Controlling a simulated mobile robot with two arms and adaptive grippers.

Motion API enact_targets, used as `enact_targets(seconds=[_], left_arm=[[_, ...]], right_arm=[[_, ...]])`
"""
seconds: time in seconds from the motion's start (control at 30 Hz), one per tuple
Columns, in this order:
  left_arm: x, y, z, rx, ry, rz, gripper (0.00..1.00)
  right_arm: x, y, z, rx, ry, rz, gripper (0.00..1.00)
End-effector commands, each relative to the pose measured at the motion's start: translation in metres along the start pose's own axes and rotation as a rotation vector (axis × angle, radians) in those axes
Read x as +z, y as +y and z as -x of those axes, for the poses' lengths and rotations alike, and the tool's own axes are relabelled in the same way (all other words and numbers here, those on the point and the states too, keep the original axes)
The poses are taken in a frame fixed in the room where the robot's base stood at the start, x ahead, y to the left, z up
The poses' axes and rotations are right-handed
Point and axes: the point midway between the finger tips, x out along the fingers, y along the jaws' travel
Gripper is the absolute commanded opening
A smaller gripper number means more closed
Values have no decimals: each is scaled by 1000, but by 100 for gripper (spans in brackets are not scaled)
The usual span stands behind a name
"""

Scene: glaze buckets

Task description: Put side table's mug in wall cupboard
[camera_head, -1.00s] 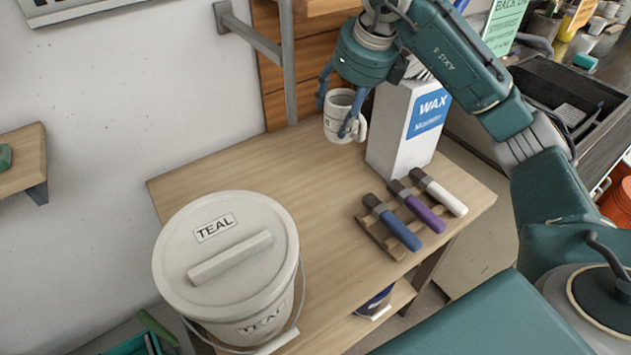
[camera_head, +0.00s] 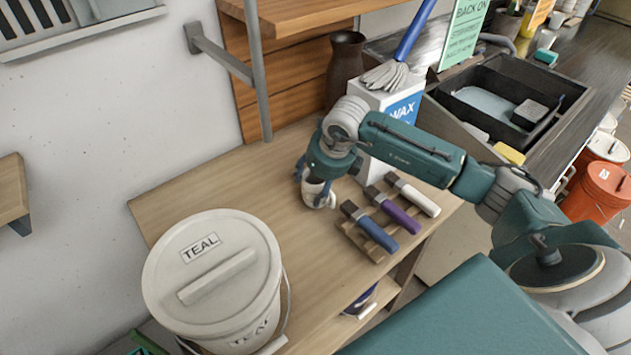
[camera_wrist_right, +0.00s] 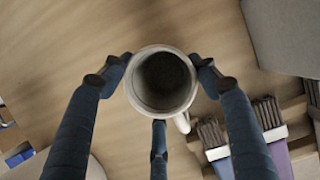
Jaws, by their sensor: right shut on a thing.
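The white mug (camera_head: 318,197) is upright at the side table (camera_head: 222,178), left of the brushes. My right gripper (camera_head: 313,186) is above it with its fingers around its body, shut on it. In the right wrist view the mug (camera_wrist_right: 162,82) shows from above, empty and dark inside, with its handle toward the lower right. The fingers of the right gripper (camera_wrist_right: 161,75) press on its sides. I cannot tell whether the mug touches the tabletop. My left gripper is not in view. I cannot make out the wall cupboard for certain.
A lidded TEAL bucket (camera_head: 212,275) stands at the table's front left. Brushes with blue, purple and white handles lie on a wooden rack (camera_head: 362,243). A WAX box (camera_head: 383,100) and a dark vase (camera_head: 345,70) are behind. A metal post (camera_head: 257,65) rises at the back.

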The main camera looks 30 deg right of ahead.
Motion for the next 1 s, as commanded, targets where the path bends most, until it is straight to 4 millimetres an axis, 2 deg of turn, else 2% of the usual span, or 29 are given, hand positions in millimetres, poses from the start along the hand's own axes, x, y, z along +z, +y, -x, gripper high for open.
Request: enact_targets(seconds=[0.4, 0.43, 0.5, 0.53, 0.83, 0.9, 1.0], left_arm=[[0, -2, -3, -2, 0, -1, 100], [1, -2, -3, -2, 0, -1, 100], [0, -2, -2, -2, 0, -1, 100], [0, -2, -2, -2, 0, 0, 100], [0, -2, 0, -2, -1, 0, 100], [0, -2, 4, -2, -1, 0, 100], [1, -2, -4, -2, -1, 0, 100]], right_arm=[[-2, 0, -7, 0, -4, 1, 24], [-2, 0, -7, 0, -2, 1, 62], [-2, 0, -6, 0, -1, 1, 76], [-2, 0, -6, 0, -1, 1, 80], [-2, 0, -5, 0, -1, 1, 80], [0, 0, -1, 0, -2, 1, 80], [0, -1, 9, -3, -6, 1, 80]])
